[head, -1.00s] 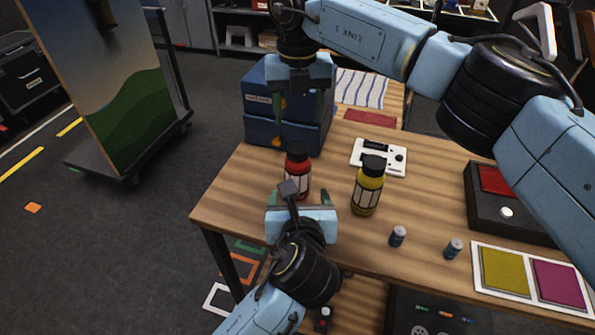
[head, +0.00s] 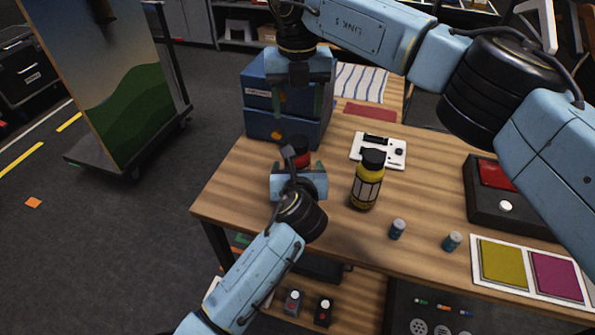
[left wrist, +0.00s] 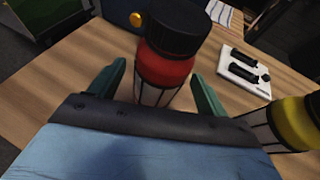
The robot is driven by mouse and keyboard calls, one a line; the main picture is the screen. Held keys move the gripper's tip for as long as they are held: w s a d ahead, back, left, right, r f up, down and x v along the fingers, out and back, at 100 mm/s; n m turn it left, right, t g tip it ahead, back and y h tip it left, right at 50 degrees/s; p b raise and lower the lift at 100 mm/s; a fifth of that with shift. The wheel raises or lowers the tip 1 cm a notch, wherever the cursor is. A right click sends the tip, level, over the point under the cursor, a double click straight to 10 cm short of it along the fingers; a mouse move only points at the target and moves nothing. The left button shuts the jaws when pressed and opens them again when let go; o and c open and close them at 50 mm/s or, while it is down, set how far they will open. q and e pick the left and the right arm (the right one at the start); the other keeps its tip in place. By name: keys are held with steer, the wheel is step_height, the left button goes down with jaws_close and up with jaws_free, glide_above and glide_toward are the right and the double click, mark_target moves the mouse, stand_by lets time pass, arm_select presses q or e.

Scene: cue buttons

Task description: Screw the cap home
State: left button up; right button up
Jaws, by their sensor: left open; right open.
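A red bottle (left wrist: 165,70) with a black cap (left wrist: 179,27) stands upright on the table. In the head view the red bottle (head: 303,158) is mostly hidden behind my left gripper (head: 299,170). My left gripper is open, and in the left wrist view its two green fingers (left wrist: 160,88) stand either side of the red bottle with gaps. A yellow bottle (head: 367,185) with a black cap (head: 373,158) stands upright to the right; it also shows at the right of the left wrist view (left wrist: 295,124). My right gripper (head: 300,100) is open, above and behind the red bottle, in front of the blue box.
A blue box (head: 262,128) stands at the back left of the table (head: 235,190). A white panel (head: 391,162), two small cylinders (head: 397,228), a black box with a red top (head: 505,205) and yellow and magenta pads (head: 505,266) lie rightward. The table's front left is clear.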

arm_select(q)
steer(key=shift+x, duration=1)
steer(key=shift+c, duration=0.3)
steer(key=shift+s, duration=0.1)
jaws_close()
arm_select(e)
steer(key=n, duration=1.3)
steer(key=shift+n, duration=0.3)
steer(key=n, duration=0.3)
steer(key=shift+n, duration=0.3)
steer(key=n, duration=0.3)
steer(key=shift+n, duration=0.4)
steer(key=n, duration=0.6)
